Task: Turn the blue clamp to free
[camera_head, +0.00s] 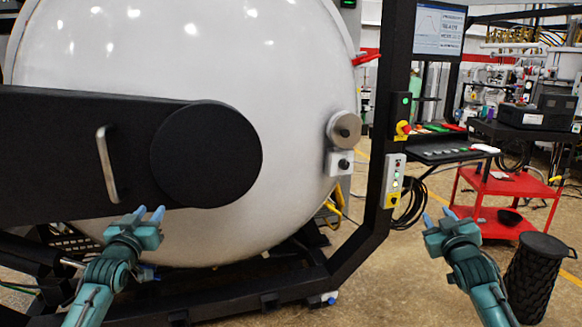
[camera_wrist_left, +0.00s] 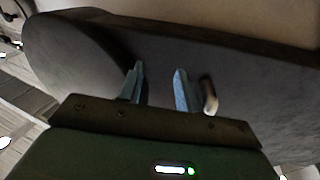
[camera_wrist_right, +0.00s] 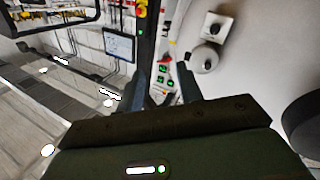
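I cannot make out a blue clamp for certain in any view. The large white furnace door (camera_head: 290,110) fills the left of the head view, with a dark arm and round dark hub (camera_head: 206,154) across it. A red clamp-like lever (camera_head: 367,57) sits at the door's upper right edge. My left gripper (camera_head: 150,215) is open and empty in front of the door's lower left, below the metal handle (camera_head: 107,165). In the left wrist view its fingers (camera_wrist_left: 160,88) are apart, facing the dark arm. My right gripper (camera_head: 438,219) is open and empty, right of the black frame post.
A black post (camera_head: 385,130) with control boxes and a keyboard shelf (camera_head: 450,150) stands right of the door. A red cart (camera_head: 508,187) and a black basket (camera_head: 535,280) are at the right. A low black frame (camera_head: 250,296) runs beneath the door. Floor shows between.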

